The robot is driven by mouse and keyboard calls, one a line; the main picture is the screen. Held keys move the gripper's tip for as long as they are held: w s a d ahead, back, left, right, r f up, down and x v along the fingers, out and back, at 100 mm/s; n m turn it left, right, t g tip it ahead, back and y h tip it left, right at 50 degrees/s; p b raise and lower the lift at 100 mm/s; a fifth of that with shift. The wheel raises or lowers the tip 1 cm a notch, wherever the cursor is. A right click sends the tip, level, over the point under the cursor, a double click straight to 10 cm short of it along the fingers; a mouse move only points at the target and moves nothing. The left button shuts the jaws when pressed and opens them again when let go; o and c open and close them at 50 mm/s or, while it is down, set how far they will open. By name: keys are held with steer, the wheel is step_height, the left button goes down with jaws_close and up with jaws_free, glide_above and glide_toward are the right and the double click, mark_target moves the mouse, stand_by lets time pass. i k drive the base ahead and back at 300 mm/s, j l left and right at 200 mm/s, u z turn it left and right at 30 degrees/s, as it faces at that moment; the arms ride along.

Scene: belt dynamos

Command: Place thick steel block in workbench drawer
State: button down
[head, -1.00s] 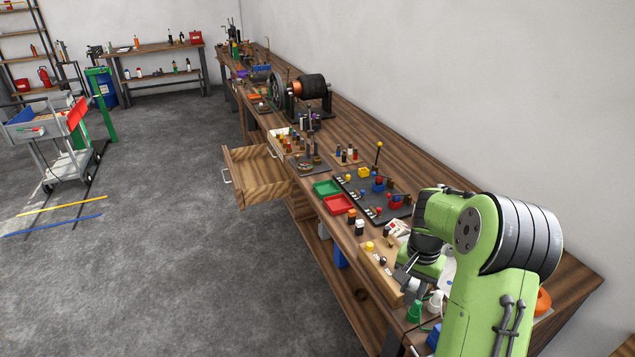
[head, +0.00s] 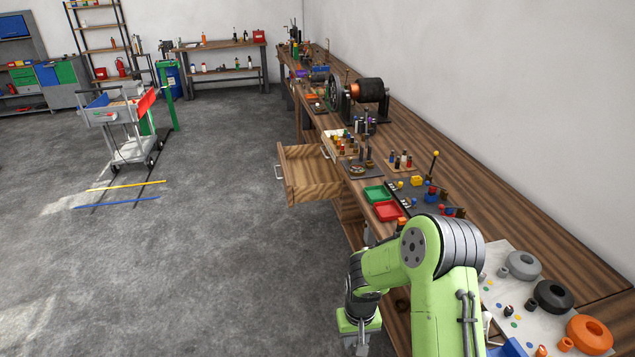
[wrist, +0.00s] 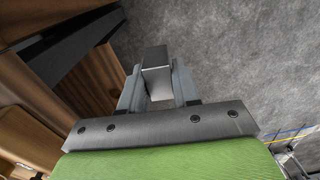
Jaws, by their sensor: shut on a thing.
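The thick steel block (wrist: 155,58) is a dark-and-light grey block between the fingers of my gripper (wrist: 158,88) in the wrist view. My gripper is shut on it, with grey floor behind it. In the head view my gripper hangs past the bench's front edge, near the bottom of the picture; the block cannot be made out there. The workbench drawer (head: 312,193) is wooden and pulled open from the bench's front, farther along the bench than my gripper and apart from it.
The long workbench (head: 500,200) runs along the wall. A green tray (head: 376,194) and a red tray (head: 388,212) lie near its edge. An orange ring (head: 590,334) lies at the near end. A cart (head: 128,130) stands at left. The floor before the drawer is clear.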

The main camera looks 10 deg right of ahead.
mark_target(311, 179)
steer(key=i+j, duration=0.1)
steer(key=j, duration=0.25)
steer(key=i+j, duration=0.15)
steer(key=j, duration=0.25)
steer(key=i+j+u, duration=0.1)
steer(key=j, duration=0.25)
steer(key=i+u, duration=0.2)
steer(key=i, duration=1.55)
steer(key=i+l, duration=0.25)
steer(key=l, duration=0.15)
steer(key=i+l+u, duration=0.1)
steer(key=i+l, duration=0.15)
steer(key=l, duration=0.15)
